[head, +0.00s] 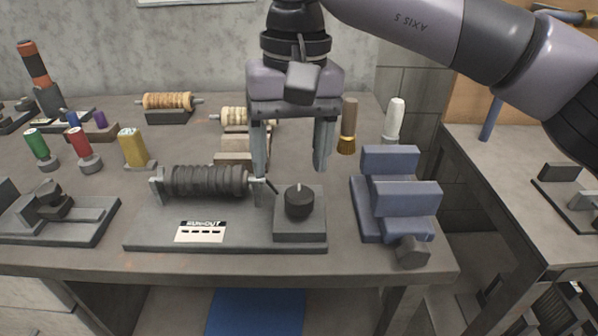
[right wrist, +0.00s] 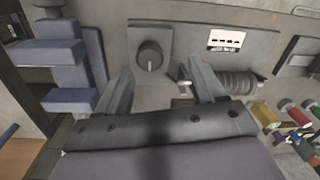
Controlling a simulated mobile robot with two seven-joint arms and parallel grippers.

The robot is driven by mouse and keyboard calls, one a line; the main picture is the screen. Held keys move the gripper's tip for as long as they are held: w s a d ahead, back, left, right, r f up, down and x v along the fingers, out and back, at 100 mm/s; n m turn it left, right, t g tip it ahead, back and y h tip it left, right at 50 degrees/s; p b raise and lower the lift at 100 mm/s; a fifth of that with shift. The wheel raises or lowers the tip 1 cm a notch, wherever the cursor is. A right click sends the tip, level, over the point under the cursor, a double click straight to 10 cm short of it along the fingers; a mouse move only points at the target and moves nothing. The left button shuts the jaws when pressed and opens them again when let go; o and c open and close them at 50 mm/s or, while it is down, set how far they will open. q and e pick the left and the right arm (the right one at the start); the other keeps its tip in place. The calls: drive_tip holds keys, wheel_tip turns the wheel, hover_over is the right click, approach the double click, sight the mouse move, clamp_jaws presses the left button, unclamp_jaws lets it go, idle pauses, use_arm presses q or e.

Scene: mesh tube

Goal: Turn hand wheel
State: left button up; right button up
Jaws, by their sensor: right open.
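A round black hand wheel (head: 299,201) with a pale mark on top sits on a grey block at the right end of the runout fixture (head: 227,238). The wheel also shows in the right wrist view (right wrist: 150,56), in front of and between the fingers. My right gripper (head: 290,170) points down with its fingers spread and empty. Its fingertips appear above and behind the wheel, apart from it. A ribbed dark roll (head: 206,181) lies on the fixture left of the wheel. My left gripper is not in view.
A blue-grey stepped vise (head: 400,195) stands close right of the fixture. Another grey fixture (head: 55,215) is at the left. Coloured spools, including a yellow one (head: 132,147), stand behind. A bronze-based cylinder (head: 347,127) and a white one (head: 394,120) stand behind the vise.

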sight(299, 192)
drive_tip(key=shift+w+d+r, duration=0.3)
drive_tip(key=shift+w+d, duration=0.1)
drive_tip(key=shift+w+d+f+h, duration=0.1)
drive_tip(key=shift+d+f+h, duration=0.05)
drive_tip(key=shift+h, duration=0.15)
wheel_tip(299, 192, down, 6)
drive_tip(key=shift+f+b, duration=0.25)
drive_tip(key=shift+b, duration=0.05)
drive_tip(key=c, duration=1.1)
